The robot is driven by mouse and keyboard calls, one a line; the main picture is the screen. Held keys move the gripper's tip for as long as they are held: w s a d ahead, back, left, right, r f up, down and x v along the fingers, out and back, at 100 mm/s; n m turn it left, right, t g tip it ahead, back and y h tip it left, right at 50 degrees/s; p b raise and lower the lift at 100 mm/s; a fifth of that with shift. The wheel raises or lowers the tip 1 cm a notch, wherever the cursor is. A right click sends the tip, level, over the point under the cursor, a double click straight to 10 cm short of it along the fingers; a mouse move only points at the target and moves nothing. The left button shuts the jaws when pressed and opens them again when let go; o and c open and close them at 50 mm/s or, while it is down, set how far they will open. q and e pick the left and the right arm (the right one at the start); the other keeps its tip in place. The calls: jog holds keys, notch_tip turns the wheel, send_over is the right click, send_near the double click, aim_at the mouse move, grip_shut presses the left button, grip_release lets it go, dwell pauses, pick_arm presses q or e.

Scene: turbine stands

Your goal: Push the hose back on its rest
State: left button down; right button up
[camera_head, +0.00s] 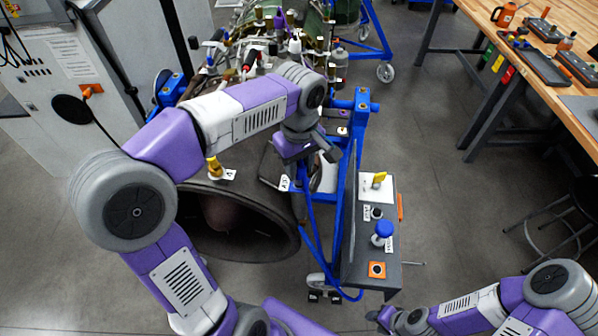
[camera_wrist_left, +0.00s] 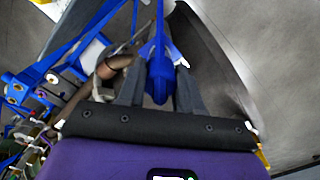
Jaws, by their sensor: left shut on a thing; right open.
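The blue hose (camera_head: 312,238) runs down along the stand's near side in the head view and bends near the foot of the grey panel. My left gripper (camera_head: 305,178) reaches down beside the stand, its fingertips mostly hidden by its own body. In the left wrist view, the left gripper (camera_wrist_left: 160,88) is shut on a blue piece (camera_wrist_left: 158,68) that appears to be part of the hose. The rest for the hose cannot be made out clearly. My right gripper (camera_head: 378,318) is open and empty at the bottom edge, apart from the stand.
The dark exhaust bell (camera_head: 235,245) lies left of the hose. The blue turbine stand (camera_head: 362,108) and a grey control panel (camera_head: 366,250) with a blue knob (camera_head: 383,230) stand right of it. A workbench (camera_head: 560,75) is at the far right. Open floor lies between.

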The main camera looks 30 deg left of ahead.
aim_at(299, 164)
pick_arm(q)
jog(key=shift+r+p, duration=1.35)
jog(key=shift+r, duration=0.1)
notch_tip(299, 164, up, 8)
jog(key=p, duration=0.7)
